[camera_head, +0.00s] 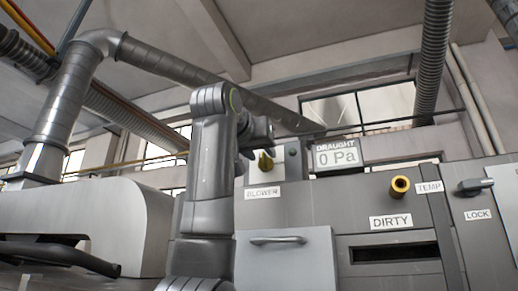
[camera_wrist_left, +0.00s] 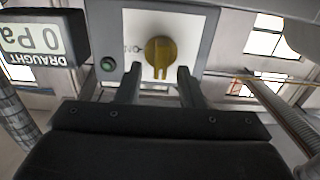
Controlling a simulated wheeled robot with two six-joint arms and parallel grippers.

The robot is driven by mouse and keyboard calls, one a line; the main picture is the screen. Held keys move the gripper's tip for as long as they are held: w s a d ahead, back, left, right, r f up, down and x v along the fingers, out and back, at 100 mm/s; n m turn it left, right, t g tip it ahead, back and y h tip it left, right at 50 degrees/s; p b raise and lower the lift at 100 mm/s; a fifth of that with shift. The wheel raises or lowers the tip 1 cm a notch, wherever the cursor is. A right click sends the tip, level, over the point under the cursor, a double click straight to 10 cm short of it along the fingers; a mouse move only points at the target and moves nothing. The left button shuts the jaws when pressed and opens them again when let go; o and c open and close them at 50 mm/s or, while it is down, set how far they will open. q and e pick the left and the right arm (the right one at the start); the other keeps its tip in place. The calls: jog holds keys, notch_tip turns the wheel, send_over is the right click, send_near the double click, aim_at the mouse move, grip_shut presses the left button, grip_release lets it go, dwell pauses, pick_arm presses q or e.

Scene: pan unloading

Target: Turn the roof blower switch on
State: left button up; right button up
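The roof blower switch is a yellow rotary knob (camera_head: 265,162) on a light panel above the BLOWER label (camera_head: 262,193). In the left wrist view the knob (camera_wrist_left: 158,55) sits on its white plate, its pointer part toward the gripper in the picture. My left gripper (camera_wrist_left: 158,72) is open, with one finger on each side of the knob's lower part; whether they touch it I cannot tell. In the head view this gripper (camera_head: 262,142) is partly behind my arm, just above the knob. My right gripper is not in view.
A dark green button (camera_wrist_left: 108,64) is beside the knob. The DRAUGHT display (camera_head: 337,156) reads 0 Pa. A brass-coloured fitting (camera_head: 400,186) is above the DIRTY label, and a LOCK lever (camera_head: 482,186) is at the right. A drawer handle (camera_head: 278,240) is below.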

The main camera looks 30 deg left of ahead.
pick_arm(q)
jog(key=shift+s, duration=0.1)
jog(key=shift+c, duration=0.2)
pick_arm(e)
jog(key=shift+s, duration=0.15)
pick_arm(q)
jog(key=c, duration=0.7)
grip_shut()
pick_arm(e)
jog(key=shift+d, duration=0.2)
